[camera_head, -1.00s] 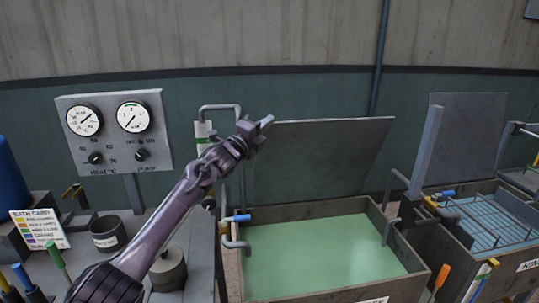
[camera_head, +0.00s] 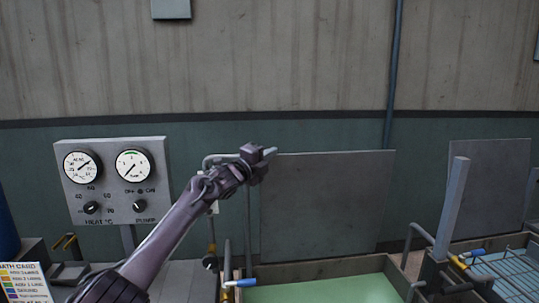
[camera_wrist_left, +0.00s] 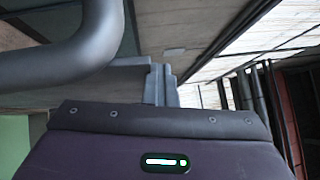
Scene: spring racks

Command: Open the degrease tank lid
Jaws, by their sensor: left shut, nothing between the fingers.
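The degrease tank (camera_head: 322,268) holds green liquid and stands at the bottom centre of the head view, its front cut off. Its flat grey lid (camera_head: 325,205) stands upright behind the tank, so the tank is open. My left gripper (camera_head: 270,153) is shut and empty at the lid's top left corner; I cannot tell whether it touches the lid. Its closed fingers also show in the left wrist view (camera_wrist_left: 161,82). A thick bent grey bar (camera_wrist_left: 70,60) is close beside them there. My right gripper is not in view.
A gauge panel (camera_head: 110,190) with two dials and knobs stands at the left. Thin grey pipes (camera_head: 248,240) rise near the tank's left edge. At the right are an upright grey post (camera_head: 452,208), another raised panel (camera_head: 490,190) and a rack (camera_head: 515,270).

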